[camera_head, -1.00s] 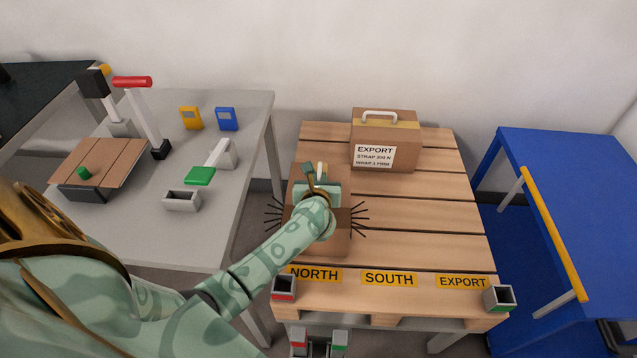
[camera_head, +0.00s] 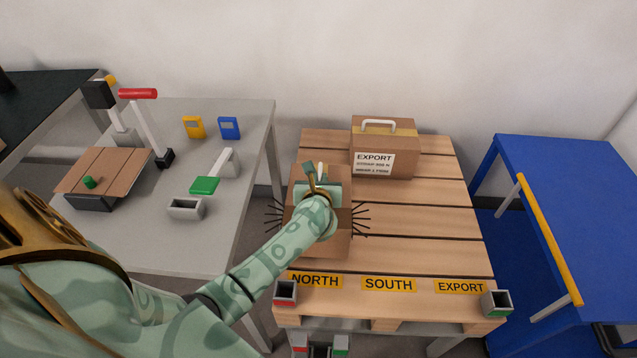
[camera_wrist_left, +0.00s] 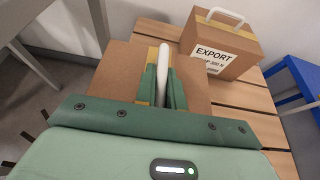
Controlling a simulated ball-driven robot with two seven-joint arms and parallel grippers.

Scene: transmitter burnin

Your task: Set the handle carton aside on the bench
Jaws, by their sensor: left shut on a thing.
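The brown handle carton (camera_head: 338,243) is at the left side of the wooden pallet (camera_head: 425,240), with my left arm covering much of it. My left gripper (camera_head: 317,178) is above its top. In the left wrist view my left gripper (camera_wrist_left: 161,82) is shut on the carton's white handle (camera_wrist_left: 165,62), one green finger on each side. I cannot tell whether the carton's underside touches the pallet. The grey bench (camera_head: 245,125) stands to the left. My right gripper is not in view.
A second carton (camera_head: 405,140), marked EXPORT and with a white handle, stands at the pallet's back. The bench holds a red-handled press (camera_head: 138,93), yellow and blue boxes, a green-ended block and a grey holder (camera_head: 186,208). A blue cart (camera_head: 570,170) is at right.

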